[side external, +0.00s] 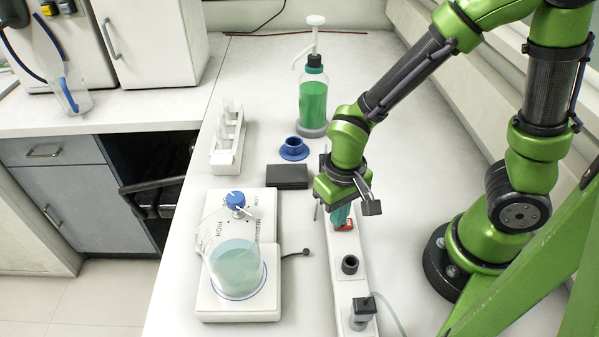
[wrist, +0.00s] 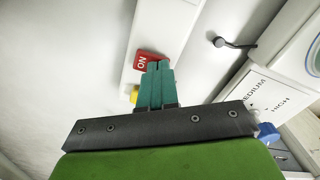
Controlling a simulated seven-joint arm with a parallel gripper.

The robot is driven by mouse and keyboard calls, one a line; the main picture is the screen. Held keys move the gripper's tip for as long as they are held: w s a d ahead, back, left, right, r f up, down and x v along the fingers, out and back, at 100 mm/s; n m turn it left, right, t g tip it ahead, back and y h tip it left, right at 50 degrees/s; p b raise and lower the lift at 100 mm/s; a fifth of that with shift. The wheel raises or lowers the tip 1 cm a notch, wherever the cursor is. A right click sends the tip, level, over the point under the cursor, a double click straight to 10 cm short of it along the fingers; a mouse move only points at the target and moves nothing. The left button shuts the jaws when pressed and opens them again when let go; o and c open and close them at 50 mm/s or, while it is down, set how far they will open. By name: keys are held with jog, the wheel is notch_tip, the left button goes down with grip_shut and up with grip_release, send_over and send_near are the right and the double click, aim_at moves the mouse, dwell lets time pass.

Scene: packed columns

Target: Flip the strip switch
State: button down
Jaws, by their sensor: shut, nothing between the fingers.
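The white power strip (side external: 346,284) lies lengthwise on the bench, and it also shows in the wrist view (wrist: 158,30). Its red switch (side external: 344,225) sits directly below my gripper. In the wrist view the red switch (wrist: 146,61), with white lettering, shows just beyond the fingertips, which cover part of it. My gripper (wrist: 158,66) has teal fingers closed together with nothing between them, pointing down at the switch. In the side view the gripper (side external: 341,222) is at or just above the switch; I cannot tell if it touches.
Left of the strip stands a hotplate (side external: 205,300) with a beaker (side external: 237,268) of teal liquid and a blue knob (side external: 235,198). A black box (side external: 287,176), a blue ring piece (side external: 293,149) and a green pump bottle (side external: 313,100) stand farther back. A plug (side external: 361,312) sits on the strip's near end.

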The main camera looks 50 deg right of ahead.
jog(key=shift+r, duration=3.5)
jog(key=d+r+t+y, duration=0.1)
jog(key=d+r+t, duration=0.2)
jog(key=r, duration=0.3)
jog(key=d+r+m+t+y, duration=0.1)
jog(key=d+r+t, duration=0.3)
jog(key=r, duration=0.3)
jog(key=shift+s+d+r, duration=0.15)
jog(key=shift+s+d, duration=0.1)
